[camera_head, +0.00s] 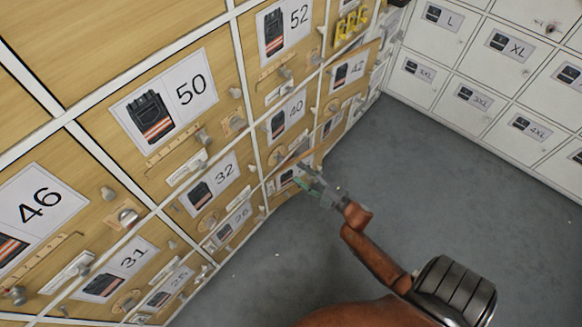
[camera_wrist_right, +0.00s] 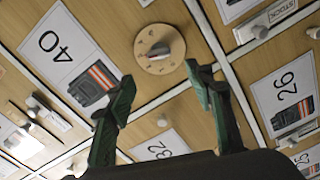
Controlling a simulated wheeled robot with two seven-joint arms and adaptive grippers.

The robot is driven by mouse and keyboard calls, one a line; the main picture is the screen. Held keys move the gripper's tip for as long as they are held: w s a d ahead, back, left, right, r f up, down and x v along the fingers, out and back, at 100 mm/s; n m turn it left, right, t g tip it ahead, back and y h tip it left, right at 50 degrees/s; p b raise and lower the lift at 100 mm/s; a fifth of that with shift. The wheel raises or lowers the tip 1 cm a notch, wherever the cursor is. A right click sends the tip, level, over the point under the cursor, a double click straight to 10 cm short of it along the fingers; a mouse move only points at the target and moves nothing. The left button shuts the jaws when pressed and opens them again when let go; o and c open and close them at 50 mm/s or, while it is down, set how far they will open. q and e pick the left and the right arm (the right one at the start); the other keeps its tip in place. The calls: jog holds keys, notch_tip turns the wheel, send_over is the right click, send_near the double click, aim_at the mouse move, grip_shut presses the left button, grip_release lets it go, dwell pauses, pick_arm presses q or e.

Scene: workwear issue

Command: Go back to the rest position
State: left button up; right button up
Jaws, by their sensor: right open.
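My right gripper (camera_head: 312,183) is held in front of the lower lockers in the head view, near the doors labelled 40 and 26. In the right wrist view, its two green-padded fingers (camera_wrist_right: 160,100) are spread apart with nothing between them. Beyond the fingertips is a round wooden disc with a grey knob (camera_wrist_right: 158,50). Whether the fingers touch any door cannot be told. My left gripper does not show in either view.
White lockers (camera_head: 500,70) stand at the right. The grey floor (camera_head: 430,190) between them is clear.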

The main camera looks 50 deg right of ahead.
jog(key=shift+s+d, duration=0.1)
jog(key=shift+s, duration=1.05)
